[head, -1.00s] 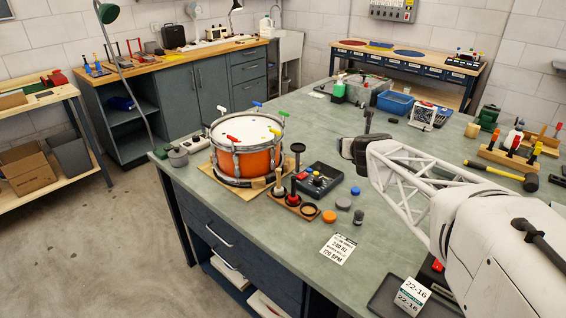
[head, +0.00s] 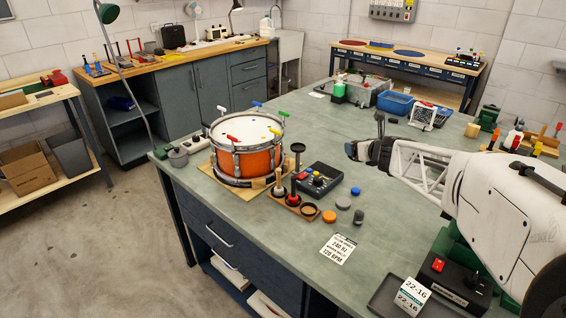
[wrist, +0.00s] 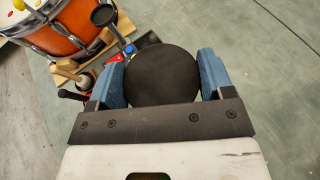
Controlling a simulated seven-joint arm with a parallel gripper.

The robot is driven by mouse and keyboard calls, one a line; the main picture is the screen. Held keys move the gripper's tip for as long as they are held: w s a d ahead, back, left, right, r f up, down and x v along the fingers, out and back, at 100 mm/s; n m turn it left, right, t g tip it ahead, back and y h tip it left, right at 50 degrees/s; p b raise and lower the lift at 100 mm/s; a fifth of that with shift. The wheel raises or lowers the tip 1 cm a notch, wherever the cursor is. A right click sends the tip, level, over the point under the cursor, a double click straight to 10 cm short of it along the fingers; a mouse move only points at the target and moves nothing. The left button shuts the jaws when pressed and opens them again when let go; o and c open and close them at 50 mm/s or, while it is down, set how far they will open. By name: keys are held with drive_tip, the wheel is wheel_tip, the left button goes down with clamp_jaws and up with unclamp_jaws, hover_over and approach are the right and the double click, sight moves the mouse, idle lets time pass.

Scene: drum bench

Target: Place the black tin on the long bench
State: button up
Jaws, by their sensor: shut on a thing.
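My gripper (wrist: 163,68) is shut on the black tin (wrist: 160,78), a dark round thing seen from its flat face between the two blue fingers in the wrist view. In the head view my gripper (head: 352,150) is held above the large bench with the grey-green top (head: 285,250), right of the drum. The tin is hard to pick out there against the dark wrist parts. A second bench with a wooden top (head: 160,66) runs along the back left wall, and another (head: 420,57) stands at the back right.
An orange drum (head: 258,160) stands on a wooden board, with a stand of mallets (head: 290,200) and a black control box (head: 322,180) beside it. Orange, grey and dark discs lie nearby. A blue basket (head: 395,103) is farther back. Bare top lies around the paper label (head: 338,249).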

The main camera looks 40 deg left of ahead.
drive_tip(key=shift+w+d+f+n+g+y, duration=0.65)
drive_tip(key=shift+w+f+n+g, duration=0.5)
drive_tip(key=shift+w, duration=0.6)
drive_tip(key=n+g, duration=0.5)
drive_tip(key=g, duration=0.1)
hover_over(382, 190)
drive_tip(key=shift+m+t+y, duration=0.25)
drive_tip(key=shift+y, duration=0.1)
drive_tip(key=shift+s+f, duration=0.1)
drive_tip(key=shift+f, duration=2.2)
drive_tip(key=shift+f, duration=3.15)
drive_tip(key=shift+f, duration=1.85)
drive_tip(key=shift+f, duration=0.15)
